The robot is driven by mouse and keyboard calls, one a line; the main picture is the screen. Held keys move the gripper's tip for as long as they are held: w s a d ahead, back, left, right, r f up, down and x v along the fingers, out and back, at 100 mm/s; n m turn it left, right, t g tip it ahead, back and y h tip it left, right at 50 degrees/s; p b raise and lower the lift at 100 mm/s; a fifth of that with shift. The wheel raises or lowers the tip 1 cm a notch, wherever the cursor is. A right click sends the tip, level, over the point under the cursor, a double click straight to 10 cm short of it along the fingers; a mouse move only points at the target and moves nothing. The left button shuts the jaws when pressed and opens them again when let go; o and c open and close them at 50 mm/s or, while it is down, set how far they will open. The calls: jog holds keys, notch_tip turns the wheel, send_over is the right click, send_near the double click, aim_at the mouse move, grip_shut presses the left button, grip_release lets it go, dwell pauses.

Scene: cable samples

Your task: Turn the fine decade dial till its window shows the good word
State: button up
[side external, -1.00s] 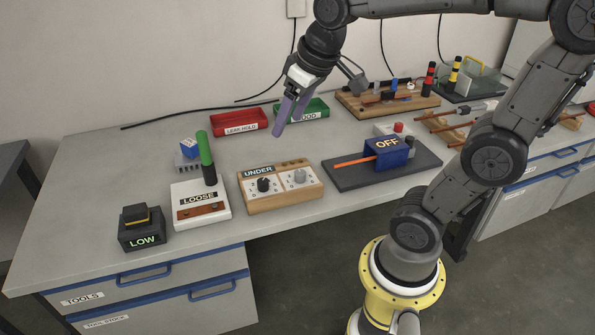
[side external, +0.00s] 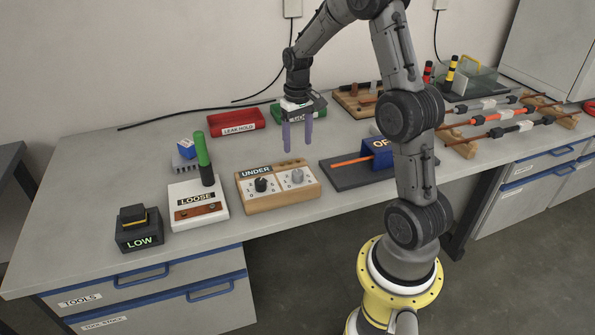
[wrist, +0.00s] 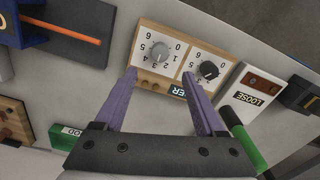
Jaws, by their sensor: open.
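The wooden decade box (side external: 278,187) stands near the bench's front edge, and its window (side external: 256,171) reads UNDER. It has two dials on white numbered plates: a black dial (side external: 261,184) on the left and a grey dial (side external: 297,176) on the right. Which one is the fine dial I cannot tell. In the wrist view the grey dial (wrist: 161,51) and the black dial (wrist: 208,70) appear beyond my fingertips, and a finger partly covers the window. My gripper (side external: 297,149) is open and empty, pointing down above and behind the box, apart from both dials.
Left of the box stand a white LOOSE tester (side external: 185,212) with an upright green-and-black handle (side external: 204,150) and a black LOW unit (side external: 139,236). Right is a dark board (side external: 345,183) with a blue block and orange cable. Red (side external: 236,129) and green (wrist: 72,132) trays lie behind.

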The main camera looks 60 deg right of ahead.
aim_at(298, 172)
notch_tip(298, 172, down, 11)
dwell(0.4)
grip_shut()
